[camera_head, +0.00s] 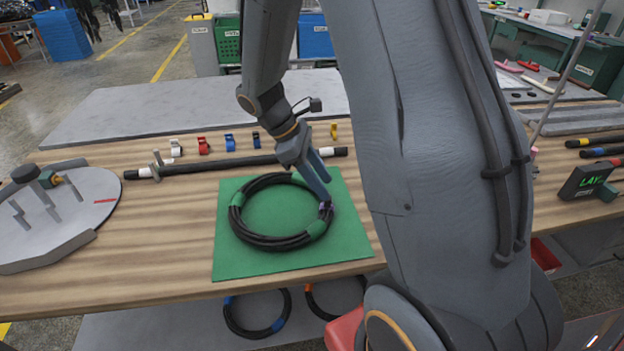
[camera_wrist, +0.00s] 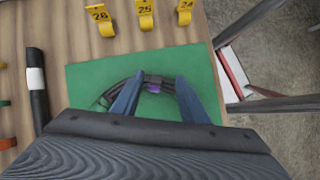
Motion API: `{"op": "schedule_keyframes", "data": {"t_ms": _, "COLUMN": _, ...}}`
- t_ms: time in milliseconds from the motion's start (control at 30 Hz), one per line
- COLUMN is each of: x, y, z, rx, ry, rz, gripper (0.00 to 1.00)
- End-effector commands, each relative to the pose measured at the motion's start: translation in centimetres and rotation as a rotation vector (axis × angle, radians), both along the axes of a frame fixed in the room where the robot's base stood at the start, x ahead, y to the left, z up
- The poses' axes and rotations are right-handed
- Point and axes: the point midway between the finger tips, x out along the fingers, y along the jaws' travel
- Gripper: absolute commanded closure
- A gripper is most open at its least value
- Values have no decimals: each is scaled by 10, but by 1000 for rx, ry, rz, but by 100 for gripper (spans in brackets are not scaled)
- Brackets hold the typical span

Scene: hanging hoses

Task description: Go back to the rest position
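A coiled black hose (camera_head: 250,238) with green bands lies on a green mat (camera_head: 228,262) on the wooden workbench. My gripper (camera_head: 325,203) is at the coil's right side, pointing down at a purple mark on the hose. In the wrist view, my gripper (camera_wrist: 160,76) has its two blue-grey fingers apart. The coil (camera_wrist: 154,80), with its dark fitting and purple mark, shows between them. The fingers look open; a gap shows beside the fitting. I cannot tell whether the fingertips touch the hose. The lower part of the coil is hidden in the wrist view.
A black bar (camera_head: 225,164) and several coloured clips lie behind the mat. A round grey fixture (camera_head: 75,205) with pegs stands at left. A small display reading "LAY" (camera_head: 585,180) is at right. Numbered yellow hooks (camera_wrist: 145,14) show in the wrist view.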

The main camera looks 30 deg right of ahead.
Motion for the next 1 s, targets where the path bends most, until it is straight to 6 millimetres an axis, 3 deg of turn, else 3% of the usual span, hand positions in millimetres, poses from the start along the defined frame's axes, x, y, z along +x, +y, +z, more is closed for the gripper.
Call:
{"op": "schedule_keyframes", "data": {"t_ms": 200, "x": -1, "y": 3, "z": 4, "rx": 2, "ry": -5, "rz": -5, "gripper": 60}}
{"op": "schedule_keyframes", "data": {"t_ms": 333, "x": -12, "y": 16, "z": 8, "rx": 36, "ry": -69, "rz": -84, "gripper": 60}}
{"op": "schedule_keyframes", "data": {"t_ms": 700, "x": -75, "y": 88, "z": 30, "rx": 241, "ry": -456, "rz": -696, "gripper": 60}}
{"op": "schedule_keyframes", "data": {"t_ms": 1000, "x": -92, "y": 104, "z": 36, "rx": 303, "ry": -575, "rz": -934, "gripper": 60}}
